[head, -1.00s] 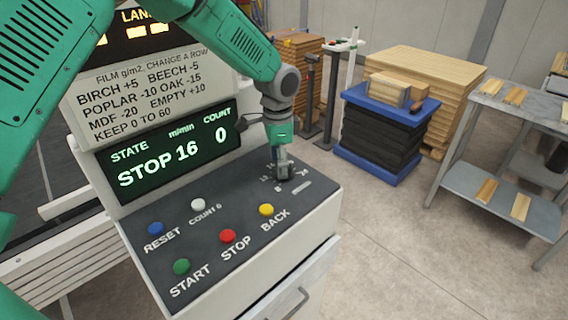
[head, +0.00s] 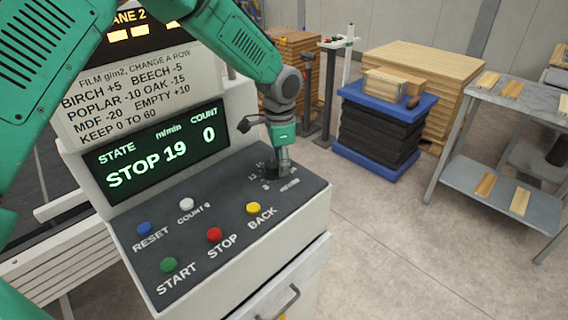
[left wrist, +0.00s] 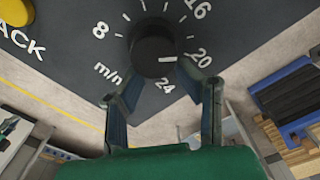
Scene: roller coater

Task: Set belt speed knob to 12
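The black belt speed knob (left wrist: 153,48) shows in the left wrist view, its white pointer between the 16 and 24 marks, near 20. In the head view the knob (head: 271,171) is mostly hidden under my left gripper (head: 277,168). In the left wrist view the left gripper's (left wrist: 158,75) fingers are spread, with tips beside the knob's near and right edges. I cannot tell whether they touch it. The green-lit display (head: 157,151) reads STOP, 19 m/min, count 0. My right gripper is not in view.
The sloped panel (head: 190,230) carries blue, white, green, red and yellow buttons left of the knob; the yellow BACK button (head: 253,207) is nearest. A blue-topped stack (head: 380,130) and a grey shelf table (head: 500,185) stand to the right, with open floor between.

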